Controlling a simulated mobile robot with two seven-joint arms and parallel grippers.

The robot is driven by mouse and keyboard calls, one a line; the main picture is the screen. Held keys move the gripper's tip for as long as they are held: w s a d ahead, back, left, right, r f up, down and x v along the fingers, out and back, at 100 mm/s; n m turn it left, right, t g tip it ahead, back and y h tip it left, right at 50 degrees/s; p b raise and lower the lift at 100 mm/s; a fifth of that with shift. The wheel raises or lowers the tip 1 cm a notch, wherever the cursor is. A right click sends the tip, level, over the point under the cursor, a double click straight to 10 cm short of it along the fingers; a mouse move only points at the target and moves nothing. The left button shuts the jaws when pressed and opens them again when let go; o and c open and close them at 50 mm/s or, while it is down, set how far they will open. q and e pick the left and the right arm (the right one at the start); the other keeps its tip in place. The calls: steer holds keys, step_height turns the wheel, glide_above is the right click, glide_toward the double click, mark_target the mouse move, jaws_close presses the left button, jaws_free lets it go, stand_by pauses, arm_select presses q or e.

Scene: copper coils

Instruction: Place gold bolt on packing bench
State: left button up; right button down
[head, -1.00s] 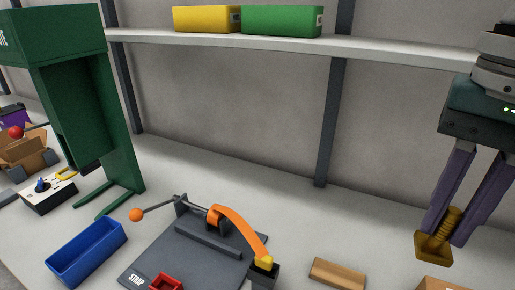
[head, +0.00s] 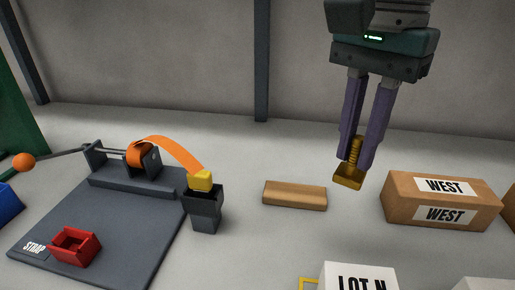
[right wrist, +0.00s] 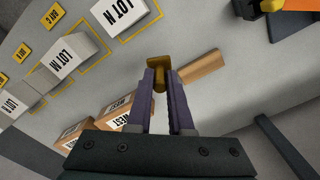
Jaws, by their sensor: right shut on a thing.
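The gold bolt (head: 349,177) hangs head-down from my right gripper (head: 357,150), its threaded shank between the two purple fingers. It is held above the grey packing bench (head: 250,245), apart from the surface, to the right of a wooden block. In the right wrist view the bolt's head (right wrist: 157,62) shows between the fingertips of the right gripper (right wrist: 162,76), and the bench (right wrist: 215,105) lies beyond it. My left gripper is in neither current view.
A wooden block (head: 295,195) lies on the bench. A WEST carton (head: 440,201) stands to its right, and a white LOT N box (head: 358,277) is at the front. The strapping device (head: 110,225) with a red tray (head: 76,246) is at left. Bare bench lies between block and carton.

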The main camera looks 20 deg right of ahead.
step_height(320, 180, down, 11)
steer(key=shift+r+b, duration=0.1)
steer(key=shift+b, duration=0.9)
step_height(320, 180, down, 4)
steer(key=shift+r+b, duration=0.1)
steer(key=shift+b, duration=0.45)
steer(key=shift+f, duration=0.25)
steer(key=c, duration=0.8)
jaws_free()
steer(key=shift+f, duration=0.1)
